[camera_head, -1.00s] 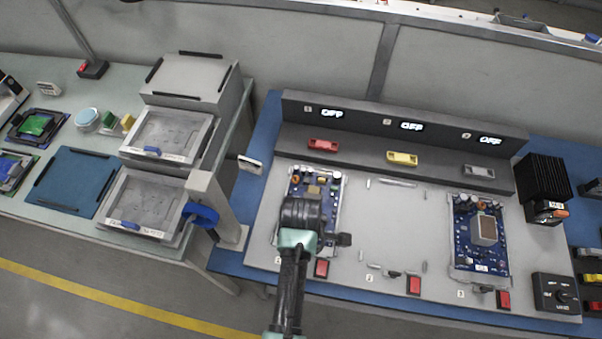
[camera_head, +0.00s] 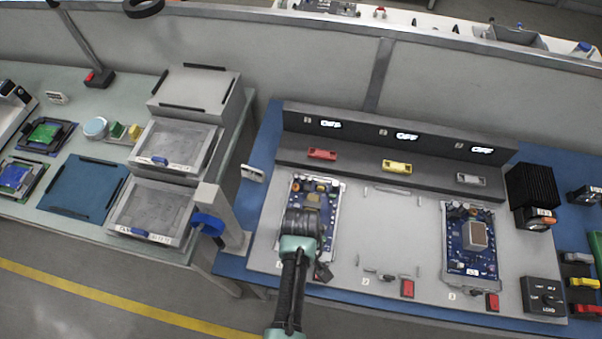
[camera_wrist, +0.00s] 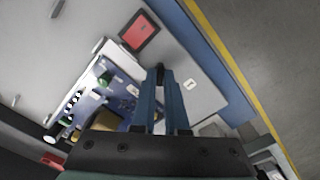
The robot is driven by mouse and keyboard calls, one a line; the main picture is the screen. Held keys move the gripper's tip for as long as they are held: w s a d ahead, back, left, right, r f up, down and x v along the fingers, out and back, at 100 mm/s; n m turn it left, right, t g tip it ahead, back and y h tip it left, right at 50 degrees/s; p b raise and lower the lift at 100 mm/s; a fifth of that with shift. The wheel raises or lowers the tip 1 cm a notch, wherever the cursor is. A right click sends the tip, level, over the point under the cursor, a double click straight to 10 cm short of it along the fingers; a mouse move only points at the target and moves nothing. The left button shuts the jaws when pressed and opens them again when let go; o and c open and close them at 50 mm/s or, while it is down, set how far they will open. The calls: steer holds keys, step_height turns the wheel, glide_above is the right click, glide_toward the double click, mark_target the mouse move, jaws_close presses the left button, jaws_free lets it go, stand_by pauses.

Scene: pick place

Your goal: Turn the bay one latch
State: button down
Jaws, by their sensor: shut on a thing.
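Bay one holds a blue circuit board (camera_head: 327,196) at the left of the grey panel; it also shows in the wrist view (camera_wrist: 122,92). My gripper (camera_wrist: 161,86) is over the front edge of bay one. Its fingers are close together, shut on a small dark piece (camera_wrist: 160,70), which appears to be the bay one latch. The fingers hide most of it, so its angle is unclear. A red button (camera_wrist: 139,30) lies beside the fingertips.
Bay two is empty, with its latch (camera_head: 388,278) and red button (camera_head: 407,289) in front. Bay three holds another board (camera_head: 455,240). Three displays read OFF. A blue-ringed post (camera_head: 208,222) stands left of the panel. A black finned block (camera_head: 535,188) stands at right.

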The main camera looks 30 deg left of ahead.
steer(key=m+p, duration=0.1)
steer(key=m, duration=0.3)
steer(key=shift+r, duration=0.1)
steer(key=shift+m+p, duration=0.35)
steer(key=shift+m, duration=1.85)
steer(key=c, duration=0.9)
jaws_free()
steer(key=shift+c, duration=0.2)
step_height(320, 180, up, 13)
steer(key=shift+w, duration=0.1)
